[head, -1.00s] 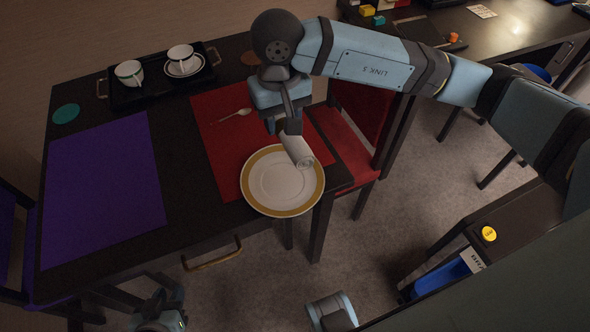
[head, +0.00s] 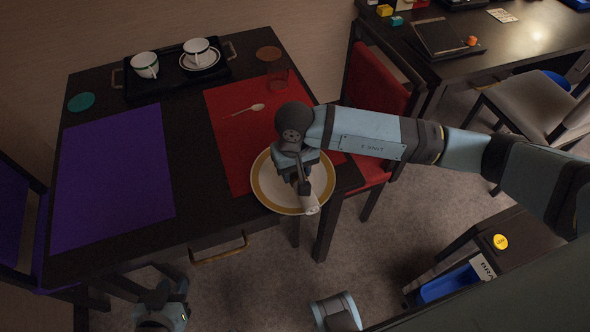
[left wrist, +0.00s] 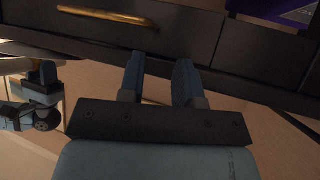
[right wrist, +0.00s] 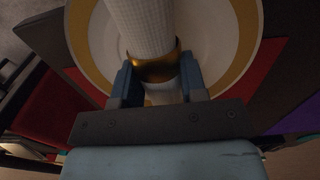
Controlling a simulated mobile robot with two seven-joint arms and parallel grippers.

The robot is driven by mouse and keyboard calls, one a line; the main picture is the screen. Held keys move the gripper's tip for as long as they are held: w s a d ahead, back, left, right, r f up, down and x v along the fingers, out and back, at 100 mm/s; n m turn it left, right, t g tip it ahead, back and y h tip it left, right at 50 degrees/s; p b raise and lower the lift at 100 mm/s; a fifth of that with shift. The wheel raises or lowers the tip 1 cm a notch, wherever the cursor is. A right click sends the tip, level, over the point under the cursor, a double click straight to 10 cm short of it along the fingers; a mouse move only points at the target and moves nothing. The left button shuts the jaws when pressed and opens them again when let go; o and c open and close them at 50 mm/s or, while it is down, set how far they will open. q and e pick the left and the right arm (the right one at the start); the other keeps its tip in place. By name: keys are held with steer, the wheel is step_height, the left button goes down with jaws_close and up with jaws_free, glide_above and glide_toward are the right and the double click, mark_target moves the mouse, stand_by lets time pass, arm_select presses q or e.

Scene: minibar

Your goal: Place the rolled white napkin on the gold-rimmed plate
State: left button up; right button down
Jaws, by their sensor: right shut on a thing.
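The rolled white napkin (head: 310,205) is held in my right gripper (head: 304,188), over the front right part of the gold-rimmed plate (head: 262,192). In the right wrist view the napkin (right wrist: 142,25) has a gold ring (right wrist: 155,67) around it, and the right gripper (right wrist: 158,80) is shut around the roll by the ring. The plate (right wrist: 242,40) lies behind it. I cannot tell whether the napkin touches the plate. My left gripper (head: 165,300) is low in front of the table. In the left wrist view its fingers (left wrist: 160,80) are apart with nothing between them.
The plate overlaps a red mat (head: 225,130) with a spoon (head: 245,110) and a clear glass (head: 278,78). A purple mat (head: 115,180) lies left. A black tray (head: 165,85) with two cups stands at the back. A red chair (head: 378,85) is close on the right.

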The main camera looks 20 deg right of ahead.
steer(key=shift+f+b, duration=0.35)
steer(key=shift+f, duration=0.15)
arm_select(q)
steer(key=shift+w+d+f+b, duration=0.1)
steer(key=shift+d+f+b, duration=0.05)
steer(key=shift+f+b, duration=0.3)
arm_select(e)
steer(key=shift+f, duration=0.35)
steer(key=c, duration=0.7)
jaws_free()
arm_select(q)
steer(key=shift+r, duration=0.2)
arm_select(e)
steer(key=shift+o, duration=0.2)
steer(key=shift+r+p, duration=0.55)
steer(key=shift+p, duration=0.1)
step_height(320, 180, up, 11)
steer(key=shift+w+f, duration=0.1)
arm_select(q)
steer(key=shift+r, duration=0.3)
arm_select(e)
steer(key=shift+r, duration=0.7)
